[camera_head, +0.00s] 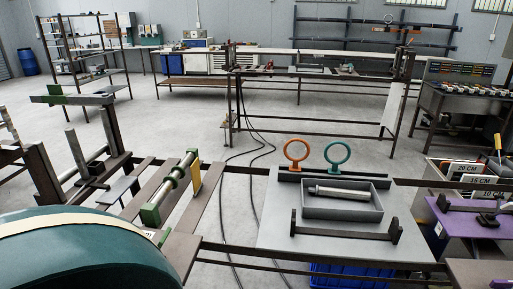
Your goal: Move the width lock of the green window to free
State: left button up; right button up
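A teal-green ring (337,154) stands upright at the back of the grey table (275,225), to the right of a similar orange ring (296,152). Both rise from a dark bar. I cannot tell whether the green ring is the green window, and no width lock can be made out. To the left, a roller-like part with green ends (170,188) lies along a frame. Neither of my grippers is in view.
A grey tray (313,210) holding a metal rod (338,192) sits on the table, with a dark bracket bar (345,234) in front. A large teal rounded body (75,255) fills the lower left. A purple plate (480,226) and size signs stand right. Cables cross the floor.

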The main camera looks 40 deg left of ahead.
aim_at(167, 232)
jog(key=u, duration=2.1)
